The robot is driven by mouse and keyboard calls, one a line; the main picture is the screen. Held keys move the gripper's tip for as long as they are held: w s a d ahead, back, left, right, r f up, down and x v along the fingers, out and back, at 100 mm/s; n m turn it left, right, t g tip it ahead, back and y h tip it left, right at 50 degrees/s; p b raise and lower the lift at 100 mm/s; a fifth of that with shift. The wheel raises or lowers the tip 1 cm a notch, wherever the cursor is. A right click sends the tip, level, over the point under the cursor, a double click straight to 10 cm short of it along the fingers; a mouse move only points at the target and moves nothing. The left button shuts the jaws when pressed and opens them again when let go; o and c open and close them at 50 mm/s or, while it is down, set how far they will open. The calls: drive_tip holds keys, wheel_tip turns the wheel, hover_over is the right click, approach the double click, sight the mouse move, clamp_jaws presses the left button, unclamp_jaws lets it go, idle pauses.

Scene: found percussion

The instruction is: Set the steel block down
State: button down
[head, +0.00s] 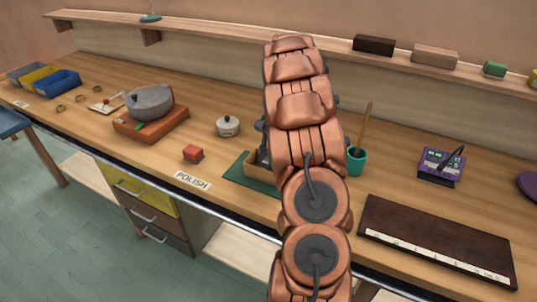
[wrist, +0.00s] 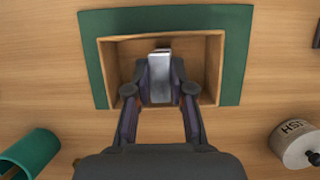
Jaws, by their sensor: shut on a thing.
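My gripper (wrist: 160,90) is shut on the steel block (wrist: 159,66), a pale grey upright-looking piece between the two fingertips in the wrist view. The block shows within the outline of a shallow wooden tray (wrist: 211,68); I cannot tell whether it touches the tray's floor. The tray sits on a green mat (wrist: 236,60). In the head view my arm hides the block and most of the gripper. The tray's left edge (head: 250,164) and part of the green mat (head: 238,172) show left of the arm.
A dark keyed board (head: 435,235) lies right. A shelf (head: 220,31) runs along the wall.

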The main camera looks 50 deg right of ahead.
drive_tip(key=shift+f, duration=0.55)
drive_tip(key=c, duration=1)
unclamp_jaws()
drive_tip(key=shift+r, duration=0.15)
drive_tip(key=shift+d+r, duration=0.1)
drive_tip(key=shift+r, duration=0.45)
drive_tip(key=shift+p+v, duration=1.7)
drive_tip(key=shift+v, duration=4.15)
